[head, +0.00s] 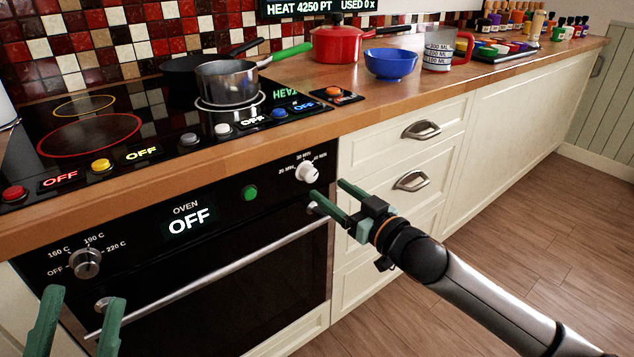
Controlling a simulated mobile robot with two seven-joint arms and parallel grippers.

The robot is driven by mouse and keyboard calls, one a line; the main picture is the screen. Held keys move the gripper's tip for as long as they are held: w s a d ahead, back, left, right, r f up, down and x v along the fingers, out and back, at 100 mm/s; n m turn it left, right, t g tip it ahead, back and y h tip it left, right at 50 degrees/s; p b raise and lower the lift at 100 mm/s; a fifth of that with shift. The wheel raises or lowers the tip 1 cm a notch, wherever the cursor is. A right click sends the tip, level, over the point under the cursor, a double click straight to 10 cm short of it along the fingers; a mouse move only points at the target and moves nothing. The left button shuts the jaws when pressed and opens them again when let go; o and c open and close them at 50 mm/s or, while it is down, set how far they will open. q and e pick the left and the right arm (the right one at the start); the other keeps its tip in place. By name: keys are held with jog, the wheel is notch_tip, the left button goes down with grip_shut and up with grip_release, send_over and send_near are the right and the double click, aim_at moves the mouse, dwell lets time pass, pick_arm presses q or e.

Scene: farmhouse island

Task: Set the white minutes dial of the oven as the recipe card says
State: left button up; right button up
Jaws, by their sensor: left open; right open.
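The white minutes dial (308,172) is on the right end of the black oven panel, with minute labels around its upper side. I cannot tell which label it points at. My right gripper (328,190) is open and empty, just below and right of the dial and apart from it, near the handle's right end. My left gripper (84,296) is open and empty at the bottom left, below the silver temperature dial (86,263). The oven display (190,221) reads OFF. No recipe card is visible.
A green button (250,193) sits left of the white dial. The oven handle (215,278) crosses the door below. The wooden counter edge (240,150) overhangs the panel. Drawers with metal handles (411,180) stand to the right. Pots and a blue bowl (391,63) are above.

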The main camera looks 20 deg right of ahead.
aim_at(313, 177)
jog(key=shift+b+x, duration=0.45)
jog(key=shift+x, duration=2.35)
grip_shut()
